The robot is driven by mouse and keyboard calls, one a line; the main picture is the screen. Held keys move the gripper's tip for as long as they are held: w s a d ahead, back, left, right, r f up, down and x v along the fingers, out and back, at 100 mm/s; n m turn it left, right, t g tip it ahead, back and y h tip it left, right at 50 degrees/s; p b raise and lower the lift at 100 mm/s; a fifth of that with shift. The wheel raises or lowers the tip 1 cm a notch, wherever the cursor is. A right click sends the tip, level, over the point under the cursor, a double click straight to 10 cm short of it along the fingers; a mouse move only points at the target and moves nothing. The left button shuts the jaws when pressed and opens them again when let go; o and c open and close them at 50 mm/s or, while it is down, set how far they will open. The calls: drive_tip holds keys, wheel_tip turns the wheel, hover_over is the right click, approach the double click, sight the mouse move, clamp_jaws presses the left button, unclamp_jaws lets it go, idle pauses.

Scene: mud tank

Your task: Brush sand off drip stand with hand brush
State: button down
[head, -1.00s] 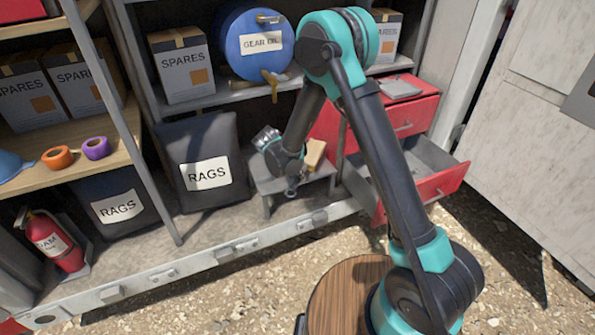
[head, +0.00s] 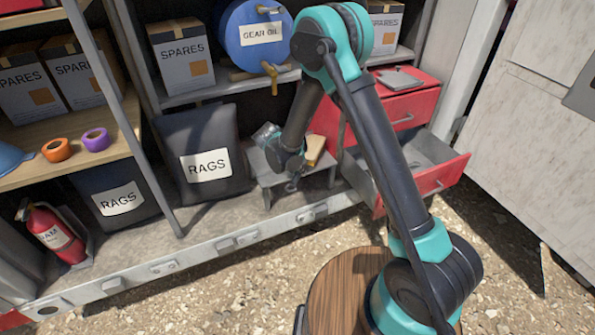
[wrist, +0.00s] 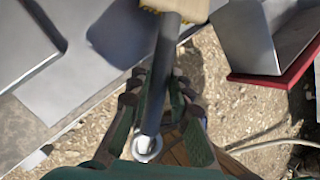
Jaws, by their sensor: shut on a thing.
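The hand brush shows in the wrist view with a dark handle (wrist: 165,70), a metal ring at its near end and a pale tan head (wrist: 180,8) cut off by the top edge. My gripper (wrist: 157,100) is shut around the handle. In the head view, the tan brush head (head: 315,151) shows just right of my gripper (head: 292,165), over the drip stand. The drip stand (head: 268,180) is a low grey stand on the shelf floor below the gear oil drum. My arm hides part of its top. I cannot tell whether the bristles touch it, and no sand is discernible there.
A blue gear oil drum (head: 257,38) with a yellow tap hangs above. A black rags bag (head: 200,135) stands close on the left. An open red drawer (head: 440,180) juts out on the right. A metal shelf edge (head: 235,240) runs in front; gravel lies before it.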

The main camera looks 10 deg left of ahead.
drive_tip(key=shift+f, duration=0.75)
drive_tip(key=shift+d, duration=0.1)
drive_tip(key=w+d, duration=0.2)
drive_tip(key=d, duration=0.1)
drive_tip(key=shift+w+d, duration=0.1)
drive_tip(key=shift+w, duration=0.05)
idle(0.4)
drive_tip(key=shift+s+a, duration=0.55)
drive_tip(key=shift+a, duration=0.3)
drive_tip(key=shift+s+a, duration=0.55)
drive_tip(key=shift+a, duration=0.25)
drive_tip(key=shift+r, duration=0.1)
